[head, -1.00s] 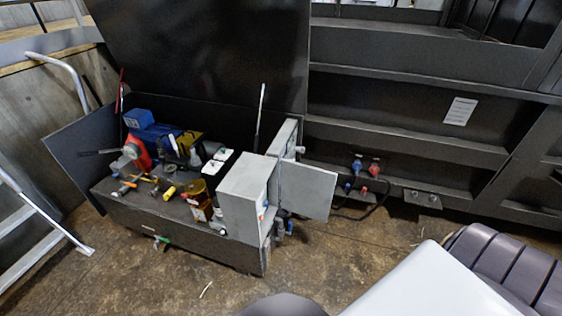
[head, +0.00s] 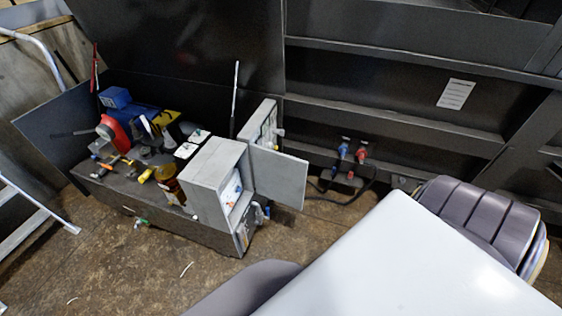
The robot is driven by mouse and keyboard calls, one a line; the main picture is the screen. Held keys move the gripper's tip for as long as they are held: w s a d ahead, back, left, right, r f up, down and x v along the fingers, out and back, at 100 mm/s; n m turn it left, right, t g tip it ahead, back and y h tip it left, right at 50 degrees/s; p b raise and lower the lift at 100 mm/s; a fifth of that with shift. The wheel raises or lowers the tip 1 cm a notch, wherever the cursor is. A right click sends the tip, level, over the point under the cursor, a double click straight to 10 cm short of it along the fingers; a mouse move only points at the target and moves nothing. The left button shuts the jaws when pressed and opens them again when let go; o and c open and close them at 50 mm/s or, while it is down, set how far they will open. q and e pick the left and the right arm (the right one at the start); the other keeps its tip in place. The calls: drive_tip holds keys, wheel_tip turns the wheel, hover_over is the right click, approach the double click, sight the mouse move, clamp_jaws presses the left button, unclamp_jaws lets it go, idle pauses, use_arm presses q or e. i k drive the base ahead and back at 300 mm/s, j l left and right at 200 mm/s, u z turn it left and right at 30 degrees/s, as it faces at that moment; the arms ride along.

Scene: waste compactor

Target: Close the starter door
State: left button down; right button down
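The starter box is a light grey cabinet (head: 207,172) on the right end of the dark power unit in the head view. Its open front faces right, with small parts visible inside. The starter door looks to be the flat grey panel (head: 278,179), which stands open, swung out to the right of the cabinet. Its hinge edge is hard to make out. Neither of my grippers is in view.
The dark power unit (head: 165,208) carries a motor (head: 140,115) and valves, with a raised dark lid (head: 190,50) behind. Blue and red connectors (head: 350,152) hang on the dark wall. A ladder (head: 30,215) stands left.

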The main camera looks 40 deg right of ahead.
sight(282, 178)
drive_tip(key=l+u, duration=0.15)
drive_tip(key=l, duration=0.3)
drive_tip(key=k+l+u, duration=0.15)
drive_tip(key=l, duration=0.3)
drive_tip(key=k+l+u, duration=0.15)
drive_tip(key=l, duration=0.3)
drive_tip(key=l+u, duration=0.2)
drive_tip(key=l, duration=0.4)
drive_tip(key=k+l+u, duration=0.1)
drive_tip(key=l+u, duration=0.15)
drive_tip(key=l, duration=0.35)
drive_tip(key=i+l+u, duration=0.2)
drive_tip(key=l, duration=0.35)
drive_tip(key=l+u, duration=0.2)
drive_tip(key=l, duration=0.35)
drive_tip(key=i+l+u, duration=0.15)
drive_tip(key=l, duration=0.2)
drive_tip(key=l+u, duration=0.15)
drive_tip(key=l, duration=0.2)
